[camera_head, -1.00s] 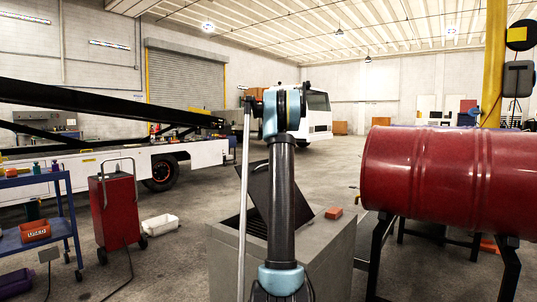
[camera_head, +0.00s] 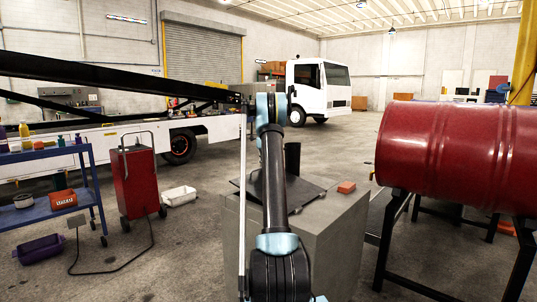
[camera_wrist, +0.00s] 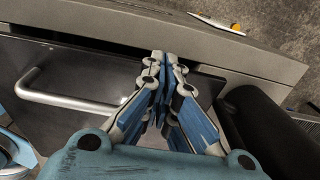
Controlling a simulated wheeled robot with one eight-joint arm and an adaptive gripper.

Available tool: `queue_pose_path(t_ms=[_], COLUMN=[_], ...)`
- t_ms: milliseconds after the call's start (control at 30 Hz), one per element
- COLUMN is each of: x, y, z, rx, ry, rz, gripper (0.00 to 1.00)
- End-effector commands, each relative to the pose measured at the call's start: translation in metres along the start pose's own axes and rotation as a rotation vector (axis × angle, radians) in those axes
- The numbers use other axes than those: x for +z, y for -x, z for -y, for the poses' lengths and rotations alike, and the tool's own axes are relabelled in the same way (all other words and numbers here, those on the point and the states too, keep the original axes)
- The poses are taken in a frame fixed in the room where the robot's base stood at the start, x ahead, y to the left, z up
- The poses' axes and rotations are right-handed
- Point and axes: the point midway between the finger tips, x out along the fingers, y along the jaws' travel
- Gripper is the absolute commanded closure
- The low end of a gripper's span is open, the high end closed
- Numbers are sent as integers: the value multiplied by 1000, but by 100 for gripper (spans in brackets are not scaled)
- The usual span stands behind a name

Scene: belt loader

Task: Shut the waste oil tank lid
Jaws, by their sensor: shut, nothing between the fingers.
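The waste oil tank (camera_head: 325,235) is a grey box in front of me, partly hidden behind my arm. Its dark lid (camera_head: 313,187) lies low and looks nearly flat over the top in the head view; whether it is fully seated I cannot tell. In the wrist view a dark panel, seemingly the lid (camera_wrist: 75,62), carries a silver bar handle (camera_wrist: 68,100) at left, beside the grey tank rim (camera_wrist: 200,55). My gripper (camera_wrist: 165,60) is shut and empty, its fingertips over the panel's edge by the rim. My arm hides the gripper in the head view.
An orange block (camera_head: 346,187) sits on the tank top. A red drum (camera_head: 450,155) on a black stand is close at right. Open floor lies behind the tank.

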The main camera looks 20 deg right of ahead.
Motion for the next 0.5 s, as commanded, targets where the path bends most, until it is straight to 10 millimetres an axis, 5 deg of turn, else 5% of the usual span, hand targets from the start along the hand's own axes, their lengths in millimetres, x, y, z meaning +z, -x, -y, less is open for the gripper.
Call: queue_pose_path(t_ms=[200, 500], x=[8, 11], y=[-44, -69], z=[1, 1], rx=[0, 0], ry=[0, -1], rz=[0, 0], gripper=[100, 100])
